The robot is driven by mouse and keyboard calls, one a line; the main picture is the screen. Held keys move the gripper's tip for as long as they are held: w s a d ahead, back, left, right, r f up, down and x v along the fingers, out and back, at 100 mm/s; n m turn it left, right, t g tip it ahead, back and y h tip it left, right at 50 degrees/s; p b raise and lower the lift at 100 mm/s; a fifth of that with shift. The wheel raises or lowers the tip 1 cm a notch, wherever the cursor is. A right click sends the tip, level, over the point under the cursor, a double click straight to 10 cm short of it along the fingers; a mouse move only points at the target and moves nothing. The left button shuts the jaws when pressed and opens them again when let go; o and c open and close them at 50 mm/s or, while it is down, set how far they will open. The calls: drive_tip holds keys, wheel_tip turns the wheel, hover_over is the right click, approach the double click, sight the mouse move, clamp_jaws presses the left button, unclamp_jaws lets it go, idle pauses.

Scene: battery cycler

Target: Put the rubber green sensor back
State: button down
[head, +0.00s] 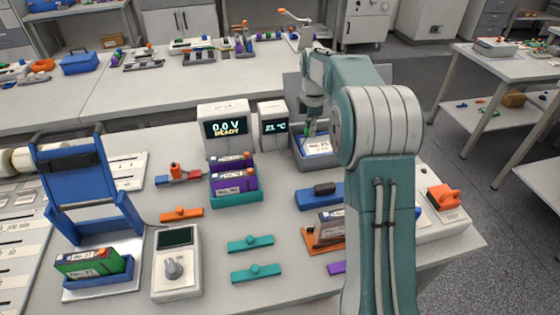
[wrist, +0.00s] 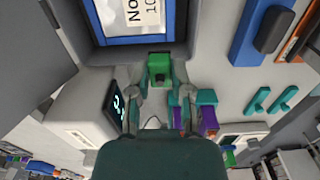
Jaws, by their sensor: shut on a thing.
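My gripper (wrist: 157,90) is shut on the green sensor (wrist: 159,66), a small block with a dark round spot, at the centre of the wrist view. In the head view my gripper (head: 312,127) is at the back of the table, partly hidden by my arm. It is beside the small 21 °C display box (head: 273,118) and by the blue tray (head: 298,157) with a white label inside. The wrist view shows the tray's blue rim (wrist: 140,41) close to the sensor. I cannot tell whether the sensor touches it.
A 0.0 V READY unit (head: 223,118) stands left of the display box, behind a teal holder (head: 237,192) of purple cells. A blue clamp (head: 318,196) and an orange holder (head: 312,240) lie in front of the tray. Teal bars (head: 251,243) lie mid-table, with some free room around them.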

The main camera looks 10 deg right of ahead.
drive_tip(key=a+f, duration=0.2)
drive_tip(key=a, duration=0.2)
hover_over(280, 167)
drive_tip(key=d, duration=0.2)
drive_tip(key=f, duration=0.3)
drive_tip(key=shift+a+f, duration=0.2)
drive_tip(key=shift+f, duration=0.2)
drive_tip(key=f, duration=0.1)
drive_tip(key=a+f, duration=0.1)
drive_tip(key=f, duration=0.3)
drive_tip(key=shift+s+a, duration=0.1)
drive_tip(key=shift+a, duration=0.2)
drive_tip(key=c, duration=0.5)
unclamp_jaws()
drive_tip(key=shift+c, duration=0.2)
